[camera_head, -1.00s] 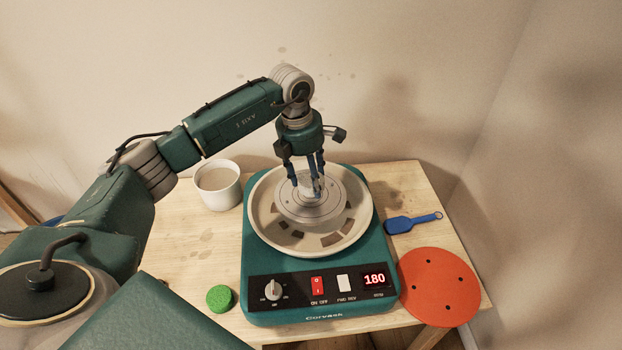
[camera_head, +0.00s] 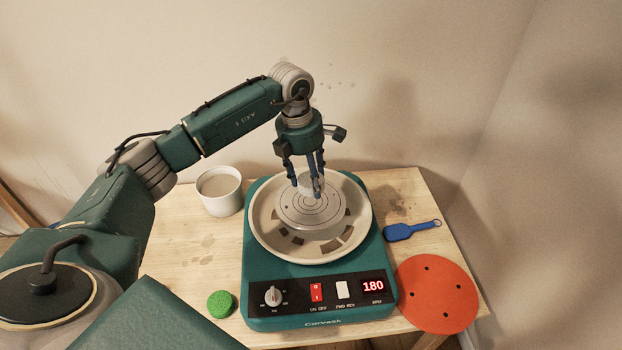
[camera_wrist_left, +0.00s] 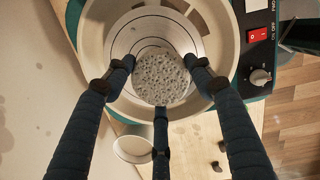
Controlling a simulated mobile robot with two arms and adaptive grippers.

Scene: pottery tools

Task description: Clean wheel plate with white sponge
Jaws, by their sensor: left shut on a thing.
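The white sponge (camera_wrist_left: 163,78), porous and round, sits between the three fingers of my left gripper (camera_head: 312,188) in the left wrist view. The gripper is shut on it and points down. In the head view the fingers partly hide the sponge. It is over the middle of the grey round wheel plate (camera_head: 322,219), which also shows in the left wrist view (camera_wrist_left: 127,42). I cannot tell whether the sponge touches the plate. The plate sits inside a cream splash pan (camera_head: 262,232) with brown patches. My right gripper is not in view.
The green wheel base (camera_head: 258,262) has a red switch (camera_head: 316,291) and a display reading 180. A white cup (camera_head: 222,198) stands to the left, a green sponge (camera_head: 220,304) at front left. A blue tool (camera_head: 405,231) and an orange disc (camera_head: 437,293) lie to the right.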

